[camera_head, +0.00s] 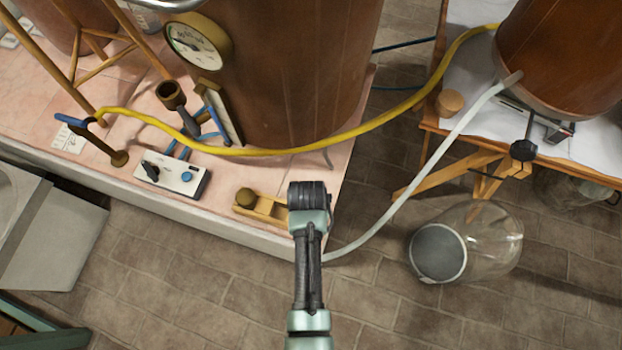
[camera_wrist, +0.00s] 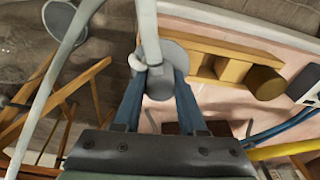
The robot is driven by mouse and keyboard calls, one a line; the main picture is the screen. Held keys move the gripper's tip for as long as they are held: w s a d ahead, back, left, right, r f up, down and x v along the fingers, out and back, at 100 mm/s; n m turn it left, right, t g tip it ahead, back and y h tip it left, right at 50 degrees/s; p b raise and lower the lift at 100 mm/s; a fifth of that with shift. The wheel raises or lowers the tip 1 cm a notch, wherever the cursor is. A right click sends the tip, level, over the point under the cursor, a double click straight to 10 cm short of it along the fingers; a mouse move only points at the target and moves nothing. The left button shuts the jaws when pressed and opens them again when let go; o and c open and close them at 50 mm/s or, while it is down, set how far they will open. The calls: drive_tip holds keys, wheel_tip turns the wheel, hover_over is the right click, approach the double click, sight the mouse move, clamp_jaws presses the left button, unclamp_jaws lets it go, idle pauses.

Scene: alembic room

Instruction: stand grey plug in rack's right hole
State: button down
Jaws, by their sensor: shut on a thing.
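The wooden rack (camera_head: 262,206) lies near the pink table's front edge, just left of my gripper, which hides its right end in the head view. The rack (camera_wrist: 208,45) also shows in the wrist view, with a brown plug (camera_wrist: 266,82) at one end. My gripper (camera_wrist: 156,78) is shut on the grey plug (camera_wrist: 185,52), a round grey disc with a pale tube rising from it. The plug overlaps the rack's end in the wrist view; I cannot tell its height above it. In the head view the plug and fingertips are hidden.
A copper vessel (camera_head: 290,80) stands behind the rack. A yellow hose (camera_head: 300,150) crosses close behind, and a pale hose (camera_head: 420,165) runs down to my right. A switch box (camera_head: 172,174) sits to the left. A glass jar (camera_head: 480,240) lies on the floor.

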drive_tip(key=shift+f+b, duration=0.6)
drive_tip(key=shift+f, duration=0.75)
idle(2.5)
drive_tip(key=shift+c, duration=2)
unclamp_jaws()
drive_tip(key=shift+r, duration=0.15)
drive_tip(key=shift+r+p, duration=3.4)
drive_tip(key=shift+p, duration=0.3)
